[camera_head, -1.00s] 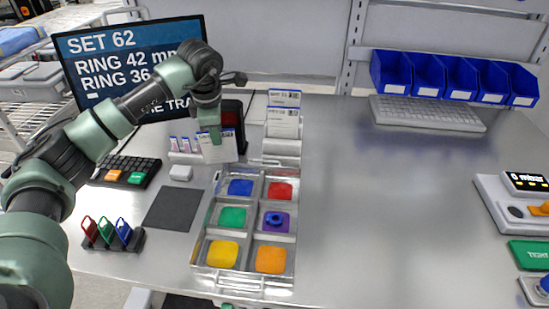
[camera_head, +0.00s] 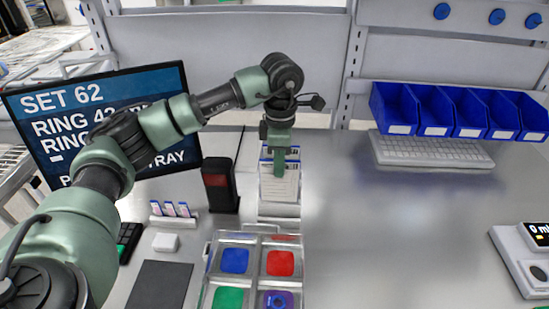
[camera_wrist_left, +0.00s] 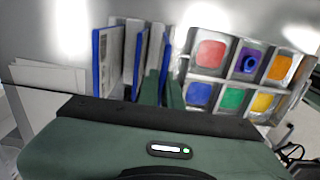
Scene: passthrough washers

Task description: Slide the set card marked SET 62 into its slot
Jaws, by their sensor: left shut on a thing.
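My left gripper (camera_head: 279,170) is shut on a white set card (camera_head: 268,188), which it holds upright at the card rack behind the tray. The card's mark cannot be read. The rack (camera_head: 279,210) holds other blue-edged cards, partly hidden behind the gripper. In the left wrist view, several upright blue-edged cards (camera_wrist_left: 103,60) stand close around the fingers (camera_wrist_left: 160,88). Which slot the held card is over, and how deep it sits, I cannot tell. My right gripper is not in view.
A screen (camera_head: 100,125) reading SET 62 stands at the left. A dark red-fronted device (camera_head: 220,186) stands just left of the rack. A tray (camera_head: 207,290) with coloured pads lies in front. Blue bins (camera_head: 425,108) and a keyboard (camera_head: 430,150) are at back right. The middle right is clear.

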